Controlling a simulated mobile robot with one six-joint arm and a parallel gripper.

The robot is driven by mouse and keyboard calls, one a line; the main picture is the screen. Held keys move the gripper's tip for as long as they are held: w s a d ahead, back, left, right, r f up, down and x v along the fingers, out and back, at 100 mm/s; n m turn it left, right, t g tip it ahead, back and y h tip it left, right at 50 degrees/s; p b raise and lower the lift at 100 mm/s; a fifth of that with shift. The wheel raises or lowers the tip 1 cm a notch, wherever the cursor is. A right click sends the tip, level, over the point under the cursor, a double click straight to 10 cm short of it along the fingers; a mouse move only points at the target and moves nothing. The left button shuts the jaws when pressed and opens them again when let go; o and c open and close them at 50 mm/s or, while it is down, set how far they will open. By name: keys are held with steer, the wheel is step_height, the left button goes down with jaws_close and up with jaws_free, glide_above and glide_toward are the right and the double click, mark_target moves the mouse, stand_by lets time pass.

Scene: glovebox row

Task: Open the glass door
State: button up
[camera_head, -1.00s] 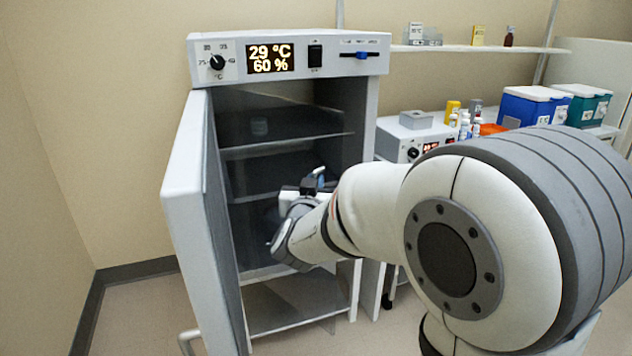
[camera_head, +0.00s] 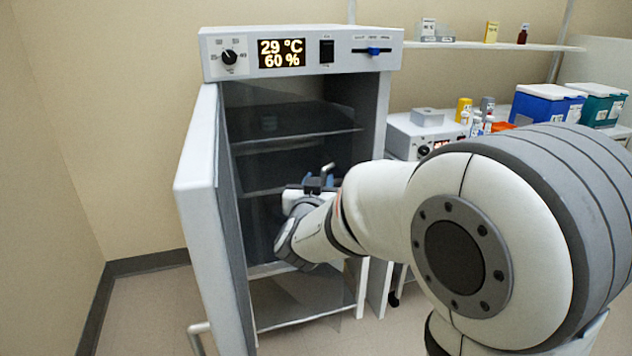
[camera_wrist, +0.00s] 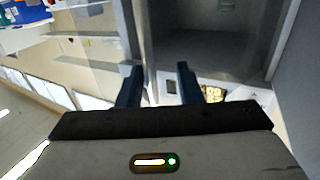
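The cabinet (camera_head: 215,72) stands at the centre of the head view. Its pale door (camera_head: 198,185) stands swung out to the left, seen nearly edge-on, with a dark grey, glass-like inner face (camera_head: 232,220). I cannot tell whether a separate clear pane covers the dim interior. My gripper (camera_head: 322,180) is in front of the cabinet's opening, right of the open door and apart from it. In the wrist view its two dark fingers (camera_wrist: 159,72) are spread. A thin pale upright edge shows between and beyond them; contact cannot be told.
Shelves (camera_head: 300,138) cross the cabinet's interior. A low bar (camera_head: 199,328) shows near the door's lower end. At right are a bench device (camera_head: 400,140), small bottles, a blue box (camera_head: 535,107) and a wall shelf (camera_head: 470,45). Bare floor (camera_head: 145,310) lies left of the door.

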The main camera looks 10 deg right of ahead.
steer(key=shift+r, duration=0.1)
steer(key=v, duration=0.8)
steer(key=shift+w+d, duration=0.1)
steer(key=shift+c, duration=0.2)
